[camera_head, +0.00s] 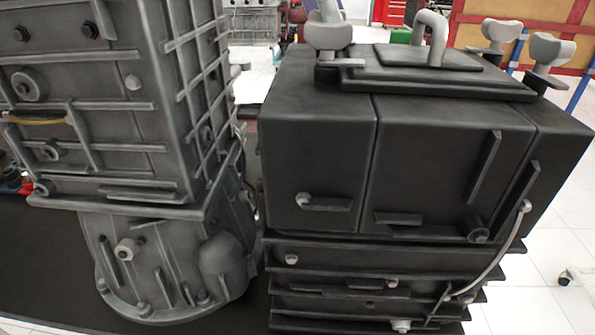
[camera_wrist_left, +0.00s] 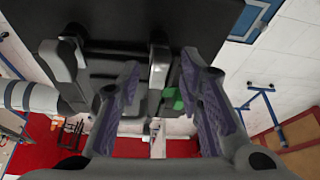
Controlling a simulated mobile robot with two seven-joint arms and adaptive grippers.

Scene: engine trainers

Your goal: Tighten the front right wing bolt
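A pale grey wing bolt (camera_head: 550,50) stands at the near right corner of the black engine cover's top (camera_head: 330,80) in the head view. A second wing bolt (camera_head: 500,31) is behind it to the left, and another (camera_head: 328,37) is at the left edge. My left gripper (camera_wrist_left: 160,66) shows in the left wrist view with its two purple-padded fingers apart. A pale grey upright part (camera_wrist_left: 158,62) shows between the fingertips, with gaps to both sides; I cannot tell which part it is. My right gripper is not visible.
A pale curved handle (camera_head: 432,35) rises from the middle of the cover's top. A tall grey engine block (camera_head: 90,120) stands close on the left. A red and tan panel (camera_head: 580,25) stands behind.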

